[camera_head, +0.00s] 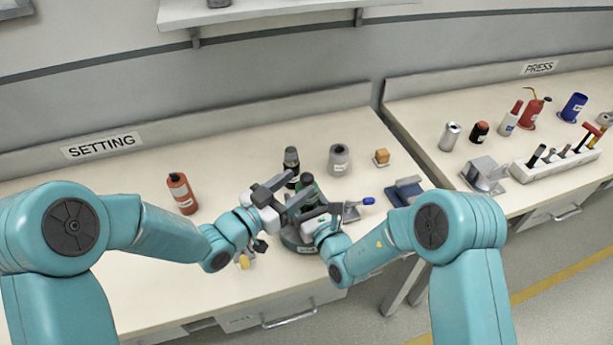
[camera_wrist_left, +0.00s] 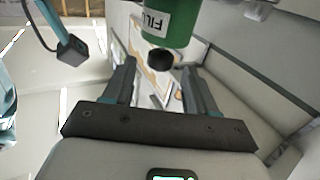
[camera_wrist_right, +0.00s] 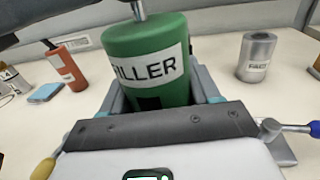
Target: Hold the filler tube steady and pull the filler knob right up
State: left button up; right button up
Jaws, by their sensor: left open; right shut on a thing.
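The filler tube is a green cylinder with a white FILLER label (camera_wrist_right: 150,72), upright in the right wrist view. A metal rod (camera_wrist_right: 138,10) rises from its top. My right gripper (camera_wrist_right: 155,92) is shut on the tube, one finger on each side. In the left wrist view the tube (camera_wrist_left: 168,22) appears upside down with the black filler knob (camera_wrist_left: 160,60) at its end. My left gripper (camera_wrist_left: 160,66) is open, its fingertips on either side of the knob with gaps showing. In the head view the arms partly hide the tube (camera_head: 307,184).
An orange bottle (camera_head: 181,193) stands left of the grippers. A dark bottle (camera_head: 291,163) and a grey jar (camera_head: 339,160) stand close behind. A blue-handled device (camera_head: 354,209) is right of the tube. The front left of the bench is mostly clear.

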aim_at(302, 181)
pick_arm(q)
jog(key=x, duration=0.4)
grip_shut()
notch_tip(302, 181, up, 5)
jog(key=shift+r, duration=0.1)
jog(key=shift+w, duration=0.1)
pick_arm(e)
jog(key=shift+f, duration=0.1)
pick_arm(q)
grip_release()
pick_arm(e)
jog(key=shift+s, duration=0.1)
